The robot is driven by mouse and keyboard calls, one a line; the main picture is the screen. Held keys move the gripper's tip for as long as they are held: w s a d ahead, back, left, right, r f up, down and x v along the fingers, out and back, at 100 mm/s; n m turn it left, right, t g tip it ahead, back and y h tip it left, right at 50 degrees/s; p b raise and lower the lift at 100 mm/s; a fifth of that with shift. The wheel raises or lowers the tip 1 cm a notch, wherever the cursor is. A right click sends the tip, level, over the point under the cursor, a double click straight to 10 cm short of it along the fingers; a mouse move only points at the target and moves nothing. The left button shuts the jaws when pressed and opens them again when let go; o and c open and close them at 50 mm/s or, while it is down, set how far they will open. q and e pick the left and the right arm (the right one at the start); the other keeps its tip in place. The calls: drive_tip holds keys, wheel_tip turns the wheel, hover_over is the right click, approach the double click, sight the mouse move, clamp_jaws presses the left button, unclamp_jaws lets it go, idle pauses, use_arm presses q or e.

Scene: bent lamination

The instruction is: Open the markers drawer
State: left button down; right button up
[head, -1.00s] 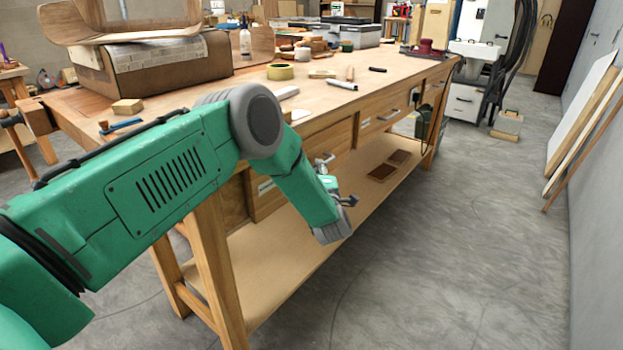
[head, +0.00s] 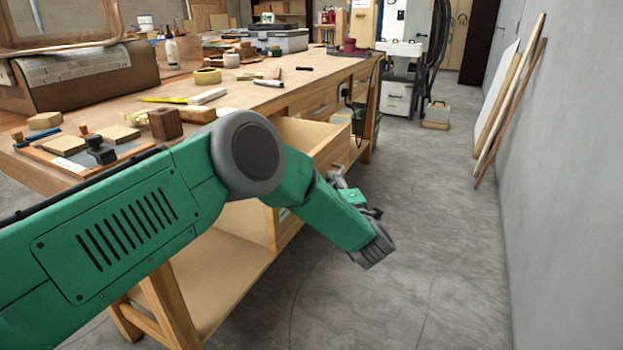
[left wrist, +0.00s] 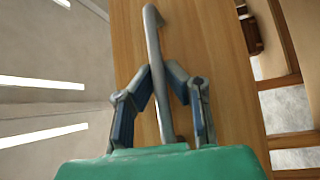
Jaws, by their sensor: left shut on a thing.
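A wooden drawer (head: 318,138) stands pulled out of the front of the workbench, its inside partly visible from above. Its label cannot be read, so I cannot confirm from the picture that it is the markers drawer. My left gripper (head: 338,174) is at its front. In the left wrist view, the wooden drawer front (left wrist: 215,50) carries a curved metal bar handle (left wrist: 152,35). My left gripper (left wrist: 160,72) is closed around this handle, with one finger on each side. My arm hides part of the drawer front in the head view. My right gripper is out of view.
Open grey floor (head: 440,240) lies to the right. Boards (head: 512,95) lean on the right wall.

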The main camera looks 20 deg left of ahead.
use_arm(q)
drive_tip(key=shift+s+a+f, duration=0.15)
drive_tip(key=shift+a+f, duration=0.35)
drive_tip(key=shift+a, duration=0.05)
drive_tip(key=c, duration=1.6)
unclamp_jaws()
drive_tip(key=shift+d+r, duration=0.1)
drive_tip(key=shift+d, duration=0.45)
drive_tip(key=shift+d+r, duration=0.2)
drive_tip(key=shift+d, duration=0.05)
drive_tip(key=shift+a, duration=0.2)
drive_tip(key=shift+s+d+f, duration=0.1)
drive_tip(key=shift+s, duration=0.2)
drive_tip(key=v, duration=1.1)
drive_tip(key=shift+d, duration=0.25)
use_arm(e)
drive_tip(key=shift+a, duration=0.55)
